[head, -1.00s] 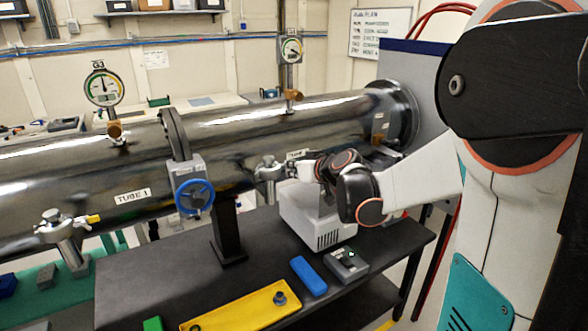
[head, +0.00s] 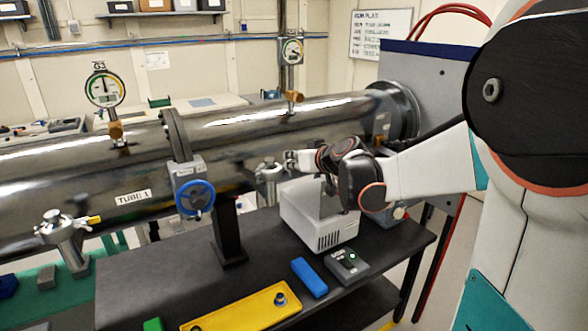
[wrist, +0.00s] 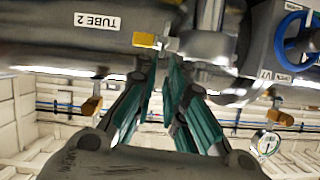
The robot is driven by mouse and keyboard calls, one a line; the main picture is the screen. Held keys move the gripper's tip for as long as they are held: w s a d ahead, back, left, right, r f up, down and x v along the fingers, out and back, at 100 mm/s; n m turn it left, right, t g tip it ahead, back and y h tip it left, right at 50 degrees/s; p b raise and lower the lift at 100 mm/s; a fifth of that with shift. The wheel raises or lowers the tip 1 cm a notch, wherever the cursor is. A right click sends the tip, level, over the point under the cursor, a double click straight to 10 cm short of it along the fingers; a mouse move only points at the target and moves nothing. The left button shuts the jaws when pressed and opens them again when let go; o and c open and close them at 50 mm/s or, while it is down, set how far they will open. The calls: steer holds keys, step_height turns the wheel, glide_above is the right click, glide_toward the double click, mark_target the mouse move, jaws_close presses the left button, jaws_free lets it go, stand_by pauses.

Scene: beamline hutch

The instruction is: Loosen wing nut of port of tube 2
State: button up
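The tube 2 port (head: 268,172) is a metal stub with a clamp, right of the blue-wheel valve in the head view. In the wrist view, the "TUBE 2" label (wrist: 97,21) is on the tube, and the port's clamp (wrist: 208,45) is at the top centre. The brass wing nut (wrist: 146,40) shows at the clamp's left, just beyond my fingertips. My gripper (wrist: 161,72) has teal fingers with a narrow gap between them and nothing clearly held. In the head view, my gripper (head: 296,160) is right beside the port and hides the wing nut.
The blue handwheel valve (head: 194,197) stands left of the port. A white pump-like box (head: 318,222) is below my gripper on the dark bench (head: 165,262). A yellow tray (head: 240,308), a blue block (head: 309,277) and a grey control box (head: 347,266) lie in front.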

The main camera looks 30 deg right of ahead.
step_height(320, 180, up, 7)
stand_by(0.3)
steer(key=shift+a, duration=0.1)
